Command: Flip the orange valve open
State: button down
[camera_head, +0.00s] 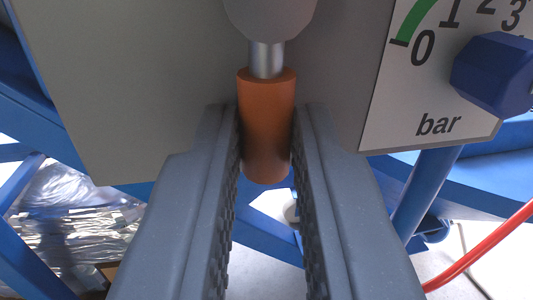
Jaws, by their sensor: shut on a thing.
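The orange valve handle (267,125) hangs down from a short silver stem (266,59) below a grey rounded knob (270,14) at the top middle. My gripper (266,145) reaches up from the bottom of the picture, one dark ridged finger on each side of the orange handle. The fingers are shut on the handle, and its lower end shows between them. The upper part of the valve is cut off by the picture's top edge.
A grey panel (130,80) stands behind the handle. To the right are a pressure scale plate (426,90) marked "bar" and a blue hexagonal knob (495,72). Blue frame bars (425,190) and a red cable (480,252) lie below right. Clear wrapped material (70,220) lies at lower left.

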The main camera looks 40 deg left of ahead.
jog(key=c, duration=1.4)
grip_release()
jog(key=shift+w+d, duration=0.1)
jog(key=p+v, duration=0.1)
jog(key=v, duration=1.3)
jog(key=shift+f, duration=0.1)
